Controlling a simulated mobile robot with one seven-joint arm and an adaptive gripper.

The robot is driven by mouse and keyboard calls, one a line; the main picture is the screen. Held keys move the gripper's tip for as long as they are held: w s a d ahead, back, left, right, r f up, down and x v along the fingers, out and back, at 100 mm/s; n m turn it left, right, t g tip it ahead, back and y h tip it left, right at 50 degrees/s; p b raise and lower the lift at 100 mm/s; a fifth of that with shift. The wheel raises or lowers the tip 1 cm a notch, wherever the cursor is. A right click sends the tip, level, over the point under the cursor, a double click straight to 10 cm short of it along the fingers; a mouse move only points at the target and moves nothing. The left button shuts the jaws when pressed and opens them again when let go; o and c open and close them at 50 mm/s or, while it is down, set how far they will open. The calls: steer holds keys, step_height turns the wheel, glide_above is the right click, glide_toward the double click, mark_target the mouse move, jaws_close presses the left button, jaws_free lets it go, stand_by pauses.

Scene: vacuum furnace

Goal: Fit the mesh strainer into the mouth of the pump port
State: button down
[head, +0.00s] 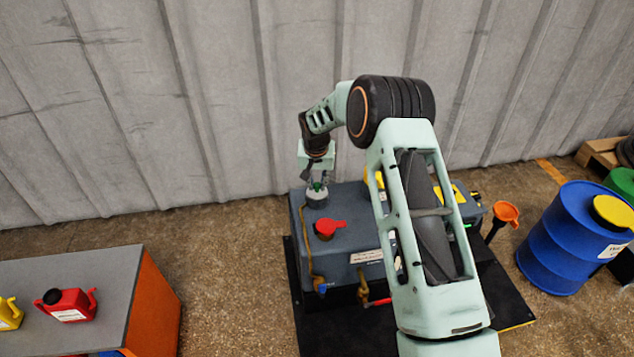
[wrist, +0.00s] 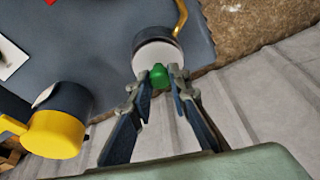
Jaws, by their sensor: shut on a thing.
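The mesh strainer shows as a small green grip (wrist: 158,76); its mesh is not visible. My gripper (wrist: 160,80) is shut on this green part, one finger on each side. In the head view my gripper (head: 317,181) points down at the back left corner of the grey machine. The pump port (head: 316,199) is a short pale cylinder there, directly below the fingers. In the wrist view the port (wrist: 152,36) has a pale round top right beside the green part. I cannot tell whether the strainer is inside the mouth or just above it.
The grey machine (head: 345,240) also carries a red cap (head: 328,228) and yellow parts. A yellow-capped fitting (wrist: 55,132) is left of my fingers in the wrist view. A corrugated wall (head: 230,100) stands close behind. A blue drum (head: 568,240) is at right, a bench (head: 75,275) at left.

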steer(key=shift+f, duration=0.3)
stand_by(0.6)
steer(key=c, duration=1.7)
jaws_free()
steer(key=shift+c, duration=0.2)
steer(key=v, duration=1.2)
steer(key=shift+r, duration=0.1)
